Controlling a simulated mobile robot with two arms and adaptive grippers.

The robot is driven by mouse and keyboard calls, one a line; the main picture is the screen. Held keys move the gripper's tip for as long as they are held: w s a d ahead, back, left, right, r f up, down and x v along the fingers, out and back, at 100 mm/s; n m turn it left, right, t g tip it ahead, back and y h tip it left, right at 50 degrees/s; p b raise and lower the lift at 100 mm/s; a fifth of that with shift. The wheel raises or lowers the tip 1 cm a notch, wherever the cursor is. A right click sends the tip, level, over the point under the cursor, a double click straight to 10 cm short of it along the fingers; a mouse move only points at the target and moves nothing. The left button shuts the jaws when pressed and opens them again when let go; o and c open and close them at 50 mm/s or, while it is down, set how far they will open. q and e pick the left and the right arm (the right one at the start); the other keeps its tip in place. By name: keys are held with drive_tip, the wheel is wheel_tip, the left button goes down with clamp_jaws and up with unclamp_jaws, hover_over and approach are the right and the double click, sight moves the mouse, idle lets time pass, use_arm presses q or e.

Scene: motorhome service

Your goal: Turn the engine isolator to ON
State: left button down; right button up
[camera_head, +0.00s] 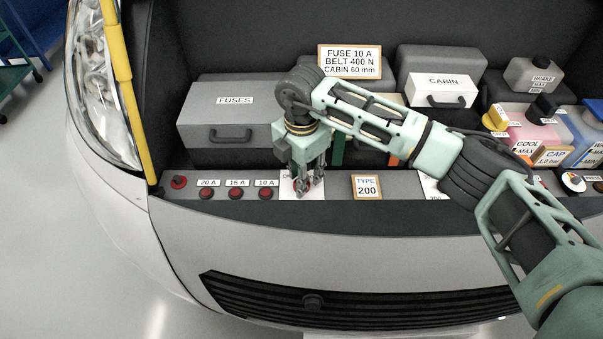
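My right gripper (309,187) points down at the ledge along the front of the engine bay. Its fingers are over a white label plate (287,187), whose lettering is mostly hidden and seems to start with "O". This plate may belong to the engine isolator, but the fingers cover its middle. A little red shows between the fingers. I cannot tell whether they are closed on a knob there. My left gripper is not in view.
Red round parts labelled 20 A (206,193), 15 A (235,194) and 10 A (266,193) sit left of the gripper. A red knob (178,182) is at the far left. A TYPE 200 sign (367,187) stands to the right. The FUSES box (230,115) is behind. A yellow strut (128,90) rises at left.

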drive_tip(key=shift+r, duration=0.15)
wheel_tip(320, 180, up, 12)
idle(0.5)
idle(0.3)
